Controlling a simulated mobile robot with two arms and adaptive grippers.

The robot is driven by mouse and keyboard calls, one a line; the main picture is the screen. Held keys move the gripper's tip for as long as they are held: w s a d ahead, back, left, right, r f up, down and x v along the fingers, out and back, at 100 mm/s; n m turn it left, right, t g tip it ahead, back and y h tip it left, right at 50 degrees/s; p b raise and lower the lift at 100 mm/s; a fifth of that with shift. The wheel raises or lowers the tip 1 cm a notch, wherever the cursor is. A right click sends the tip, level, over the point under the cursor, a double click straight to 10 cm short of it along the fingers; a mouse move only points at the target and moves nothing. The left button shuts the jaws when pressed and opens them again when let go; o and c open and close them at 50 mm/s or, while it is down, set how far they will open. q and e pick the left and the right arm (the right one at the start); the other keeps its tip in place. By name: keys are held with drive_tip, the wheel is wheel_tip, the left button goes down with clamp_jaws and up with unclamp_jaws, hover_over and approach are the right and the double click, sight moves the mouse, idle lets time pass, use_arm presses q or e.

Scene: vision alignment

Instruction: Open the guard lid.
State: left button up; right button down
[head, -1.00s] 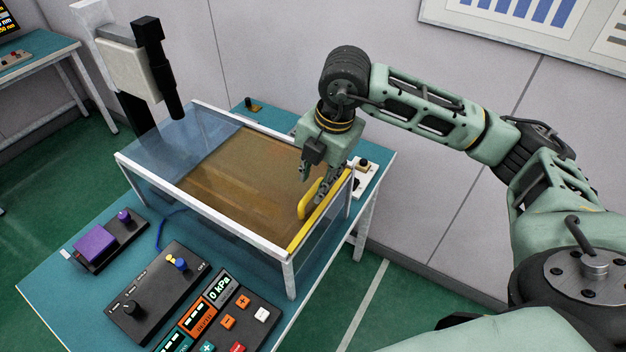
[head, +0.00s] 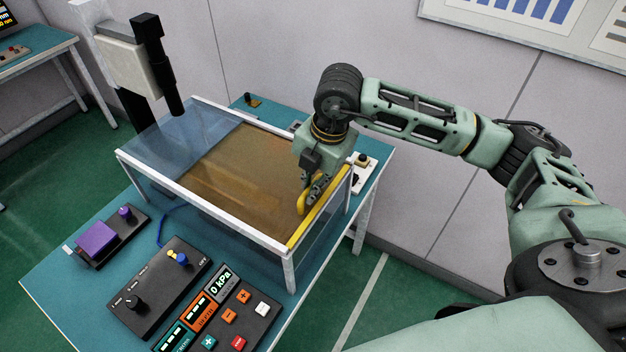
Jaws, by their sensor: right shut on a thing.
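The guard lid (head: 262,178) is a clear, amber-tinted panel in a white frame over the box on the teal table. It lies flat and closed. A yellow strip (head: 318,222) runs along its right edge and carries a yellow handle (head: 301,203). My right gripper (head: 311,205) is at the handle, pointing down, its fingers shut on it and hiding part of it. My left gripper is not in view.
A black and white camera column (head: 140,65) stands at the back left of the box. Control boxes with knobs (head: 150,295) and a keypad with a 0 kPa display (head: 222,284) lie in front. A small switch box (head: 364,164) sits right of the guard. The wall is behind.

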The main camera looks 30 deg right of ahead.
idle(0.4)
drive_tip(key=w+a+b, duration=0.1)
drive_tip(key=w+a, duration=0.1)
drive_tip(key=w, duration=0.1)
drive_tip(key=w+a+b, duration=0.2)
drive_tip(key=w, duration=0.2)
drive_tip(key=w+a+b, duration=0.1)
drive_tip(key=w+a, duration=0.1)
drive_tip(key=w, duration=0.1)
drive_tip(key=shift+w+a+f, duration=0.1)
drive_tip(key=shift+w+a, duration=0.1)
drive_tip(key=shift+w, duration=0.15)
drive_tip(key=b, duration=0.2)
hover_over(224, 157)
drive_tip(key=s+d, duration=0.1)
drive_tip(key=s, duration=0.1)
drive_tip(key=shift+w, duration=0.2)
drive_tip(key=shift+w+a, duration=0.25)
drive_tip(key=shift+w, duration=0.2)
drive_tip(key=shift+w+a, duration=0.2)
drive_tip(key=shift+w, duration=0.25)
drive_tip(key=c, duration=1.8)
unclamp_jaws()
wheel_tip(224, 157, up, 12)
drive_tip(key=s+d, duration=0.1)
drive_tip(key=s, duration=0.1)
